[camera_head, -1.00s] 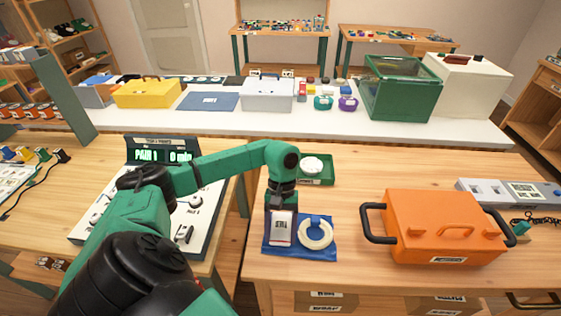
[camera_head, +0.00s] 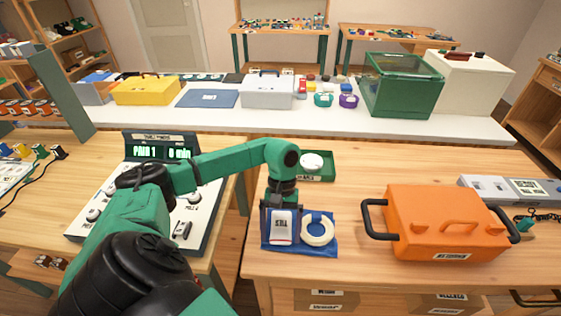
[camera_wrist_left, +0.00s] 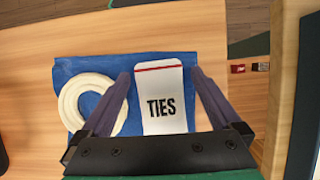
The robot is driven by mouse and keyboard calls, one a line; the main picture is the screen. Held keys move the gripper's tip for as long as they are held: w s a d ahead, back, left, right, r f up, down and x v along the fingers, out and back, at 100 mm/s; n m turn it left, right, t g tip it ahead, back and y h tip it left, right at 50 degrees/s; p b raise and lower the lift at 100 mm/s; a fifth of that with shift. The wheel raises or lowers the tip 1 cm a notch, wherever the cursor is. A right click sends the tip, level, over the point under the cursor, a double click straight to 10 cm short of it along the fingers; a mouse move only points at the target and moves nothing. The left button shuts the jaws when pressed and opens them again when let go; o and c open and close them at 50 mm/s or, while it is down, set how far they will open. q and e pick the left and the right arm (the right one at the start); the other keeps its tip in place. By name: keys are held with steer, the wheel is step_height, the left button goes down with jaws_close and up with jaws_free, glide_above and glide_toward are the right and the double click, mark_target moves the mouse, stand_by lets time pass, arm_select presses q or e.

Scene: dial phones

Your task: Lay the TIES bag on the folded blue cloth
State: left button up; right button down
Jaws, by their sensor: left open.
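The white TIES bag (camera_head: 281,227) lies on the left part of the folded blue cloth (camera_head: 318,251) on the right-hand wooden table. In the left wrist view the bag (camera_wrist_left: 161,85) has a red line near its top, and the blue cloth (camera_wrist_left: 95,64) extends around it. My left gripper (camera_head: 282,235) is over the bag. In the left wrist view its two fingers (camera_wrist_left: 160,80) are open, one on each side of the bag, with gaps between them and its edges. My right gripper is in neither view.
A cream ring (camera_head: 318,230) lies on the cloth, right of the bag. A green tray (camera_head: 321,175) with a white round item stands behind. An orange toolbox (camera_head: 446,223) with black handles stands to the right. A control panel (camera_head: 190,205) stands on the left table.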

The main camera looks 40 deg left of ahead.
mark_target(282, 218)
arm_select(q)
steer(key=shift+r+p, duration=0.3)
steer(key=shift+r, duration=0.05)
steer(key=shift+r+p, duration=0.4)
steer(key=shift+p, duration=0.15)
steer(key=b+v, duration=0.3)
steer(key=v, duration=0.6)
steer(key=shift+w+a+r, duration=0.1)
steer(key=shift+w+r, duration=0.05)
steer(key=shift+w, duration=0.1)
steer(key=shift+p+v, duration=0.55)
steer(key=shift+v, duration=0.6)
steer(key=shift+s, duration=0.1)
steer(key=shift+r, duration=0.1)
